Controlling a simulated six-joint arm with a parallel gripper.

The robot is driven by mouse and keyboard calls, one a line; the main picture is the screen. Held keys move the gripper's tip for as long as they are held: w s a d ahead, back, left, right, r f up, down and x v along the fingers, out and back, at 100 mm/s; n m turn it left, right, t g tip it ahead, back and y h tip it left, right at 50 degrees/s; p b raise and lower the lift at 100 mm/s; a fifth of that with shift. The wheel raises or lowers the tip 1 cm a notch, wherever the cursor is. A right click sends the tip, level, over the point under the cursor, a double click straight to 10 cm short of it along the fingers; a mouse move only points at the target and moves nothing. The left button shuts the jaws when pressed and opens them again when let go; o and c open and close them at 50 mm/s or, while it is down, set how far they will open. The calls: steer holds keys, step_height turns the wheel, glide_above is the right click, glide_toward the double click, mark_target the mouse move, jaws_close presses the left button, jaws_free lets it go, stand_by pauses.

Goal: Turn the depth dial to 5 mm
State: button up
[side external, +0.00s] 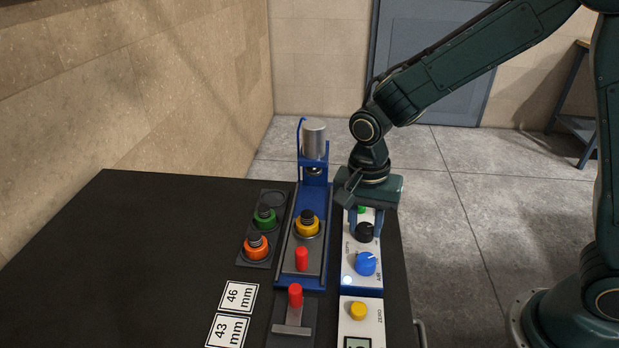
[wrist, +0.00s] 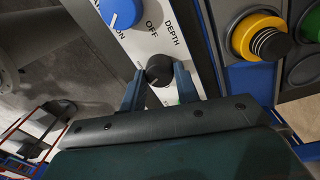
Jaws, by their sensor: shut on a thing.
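The black depth dial (side external: 364,232) is on the white control panel (side external: 350,262), behind the blue knob. In the wrist view the black dial (wrist: 159,70) sits below the word DEPTH, between the two fingers. My gripper (side external: 365,226) reaches down over the panel and is shut on the black dial, one finger on each side. It also shows in the wrist view (wrist: 160,78). The scale marks around the dial are mostly hidden, so its setting cannot be read.
The blue AIR knob (side external: 366,263) is close in front of the dial. A green button (side external: 361,209) is just behind it. The blue press (side external: 315,190) with a yellow-black part (side external: 307,224) stands to the left. A tray (side external: 247,249) holds green and orange parts. The table's left side is clear.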

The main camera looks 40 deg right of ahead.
mark_target(367, 231)
steer(key=n, duration=1.4)
steer(key=shift+a+t, duration=0.1)
steer(key=shift+t, duration=0.3)
steer(key=n, duration=0.9)
steer(key=shift+r, duration=0.1)
steer(key=o, duration=1)
steer(key=shift+s, duration=0.1)
steer(key=r, duration=1.3)
steer(key=shift+s+a+r, duration=0.2)
steer(key=shift+s+r, duration=0.15)
